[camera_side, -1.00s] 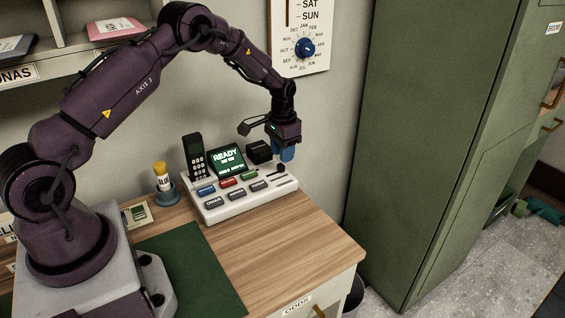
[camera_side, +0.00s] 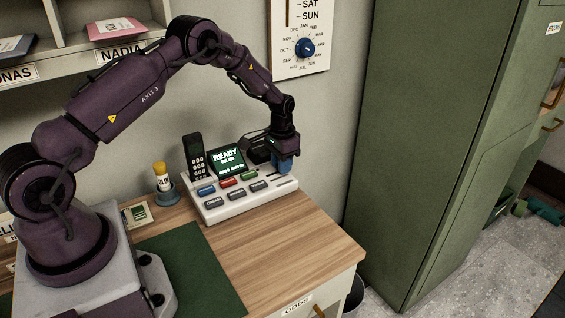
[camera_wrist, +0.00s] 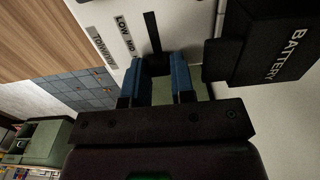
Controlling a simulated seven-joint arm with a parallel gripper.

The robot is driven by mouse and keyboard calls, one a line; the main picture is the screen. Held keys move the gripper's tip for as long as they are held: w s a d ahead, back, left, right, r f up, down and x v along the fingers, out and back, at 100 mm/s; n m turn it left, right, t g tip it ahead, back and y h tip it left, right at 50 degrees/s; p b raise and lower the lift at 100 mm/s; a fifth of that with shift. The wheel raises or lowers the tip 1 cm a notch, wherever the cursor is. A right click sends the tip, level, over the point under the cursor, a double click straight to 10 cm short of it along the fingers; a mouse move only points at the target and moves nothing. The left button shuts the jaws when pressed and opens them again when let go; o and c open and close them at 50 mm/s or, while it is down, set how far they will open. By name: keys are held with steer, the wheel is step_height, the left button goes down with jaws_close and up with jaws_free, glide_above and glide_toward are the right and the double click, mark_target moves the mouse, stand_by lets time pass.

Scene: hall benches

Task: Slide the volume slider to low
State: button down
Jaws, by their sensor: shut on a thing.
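The volume slider sits at the right end of a white desk console (camera_side: 215,215). Its dark slot (camera_wrist: 152,32) shows in the wrist view, with the printed labels LOW and MID (camera_wrist: 124,34) beside it.
A black BATTERY box (camera_wrist: 270,45) stands close beside the fingers. The console also carries a handset (camera_side: 194,156), a READY screen (camera_side: 227,161) and several coloured buttons. A glue stick (camera_side: 161,173) stands in a blue cup to the left. The wooden desk (camera_side: 270,240) in front is clear.

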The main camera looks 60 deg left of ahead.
mark_target(268, 176)
steer(key=shift+s, duration=2.2)
steer(key=c, duration=1.2)
jaws_free()
steer(key=shift+c, duration=0.2)
steer(key=shift+w+r, duration=0.1)
steer(key=shift+r, duration=0.1)
step_height(268, 176, up, 13)
steer(key=shift+f, duration=0.2)
